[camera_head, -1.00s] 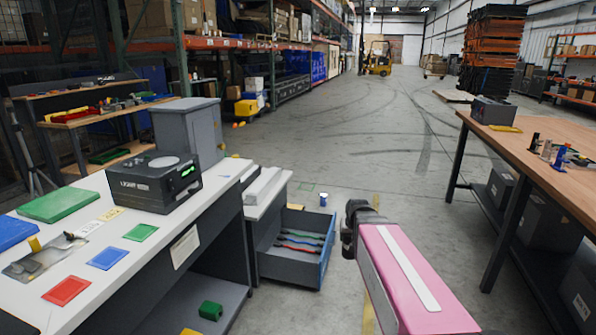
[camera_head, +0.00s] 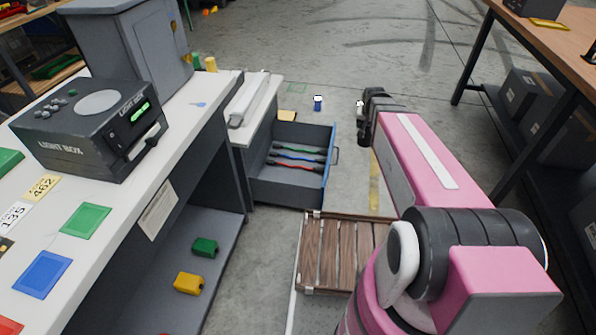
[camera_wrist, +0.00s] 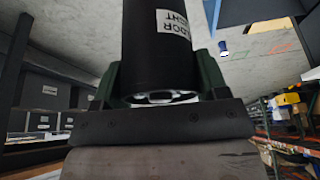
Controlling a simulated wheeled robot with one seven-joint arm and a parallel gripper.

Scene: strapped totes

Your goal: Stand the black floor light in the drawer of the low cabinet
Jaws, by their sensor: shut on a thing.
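The black floor light (camera_wrist: 158,45) fills the top middle of the wrist view. It is a black cylinder with a white label, partly readable. My gripper (camera_wrist: 160,80) is shut on it, with a dark green finger on each side. In the head view the floor light cannot be made out, and my wrist is at the far end of the pink arm, right of the drawer. The low cabinet (camera_head: 262,118) stands beyond the white bench. Its drawer (camera_head: 327,170) is pulled open, with a blue front; red, green and blue strips lie across its floor.
The white bench (camera_head: 180,110) at left carries a black light box (camera_head: 80,150) and coloured cards. A small blue-and-white cylinder (camera_head: 318,104) stands on the floor behind the drawer. A wooden table (camera_head: 550,35) is at right. Floor between drawer and table is mostly clear.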

